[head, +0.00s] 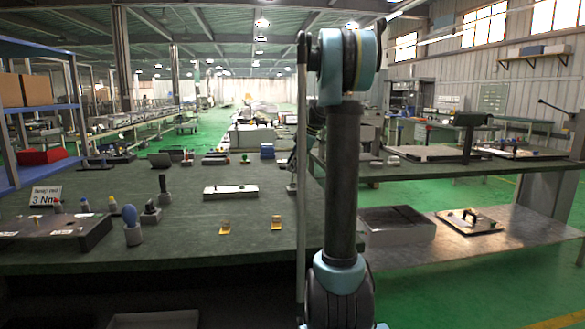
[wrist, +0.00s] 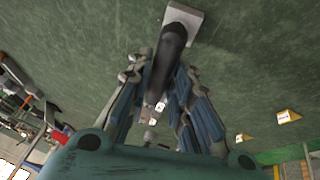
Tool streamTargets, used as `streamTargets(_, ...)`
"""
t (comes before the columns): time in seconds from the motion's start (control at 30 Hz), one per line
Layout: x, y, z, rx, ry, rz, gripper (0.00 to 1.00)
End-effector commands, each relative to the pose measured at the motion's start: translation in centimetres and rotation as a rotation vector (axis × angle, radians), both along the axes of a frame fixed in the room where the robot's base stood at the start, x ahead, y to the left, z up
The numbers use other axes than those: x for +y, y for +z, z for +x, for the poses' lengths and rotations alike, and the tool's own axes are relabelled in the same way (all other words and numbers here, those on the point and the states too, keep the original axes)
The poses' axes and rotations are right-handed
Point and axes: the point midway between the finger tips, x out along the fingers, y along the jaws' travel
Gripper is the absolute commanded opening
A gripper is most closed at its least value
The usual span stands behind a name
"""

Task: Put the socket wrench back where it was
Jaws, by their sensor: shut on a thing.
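In the wrist view my gripper (wrist: 162,78) is shut on a long black handle, which I take to be the socket wrench (wrist: 171,45). The handle's far end meets a small pale grey block (wrist: 193,16) on the dark green tabletop. I cannot tell whether the wrench touches this block, sits in it or hangs just above it. In the head view my upright arm hides most of the gripper, and the wrench cannot be made out clearly there.
A "3 Nm" sign (head: 45,196) stands left. Bare tabletop lies around the brackets.

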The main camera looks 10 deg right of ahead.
Motion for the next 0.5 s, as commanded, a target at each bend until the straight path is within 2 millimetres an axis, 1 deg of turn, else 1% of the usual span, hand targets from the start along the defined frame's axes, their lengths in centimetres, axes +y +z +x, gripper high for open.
streamTargets(0.1, 0.00, -0.03, 0.01, 0.000, 0.000, 0.000, 0.00)
streamTargets(0.13, 0.01, -0.04, 0.01, 0.000, 0.000, 0.000, 0.24)
streamTargets(0.2, 0.00, -0.03, 0.01, 0.000, 0.000, 0.000, 0.40)
streamTargets(0.5, 0.02, 0.01, 0.00, 0.000, 0.000, 0.000, 0.40)
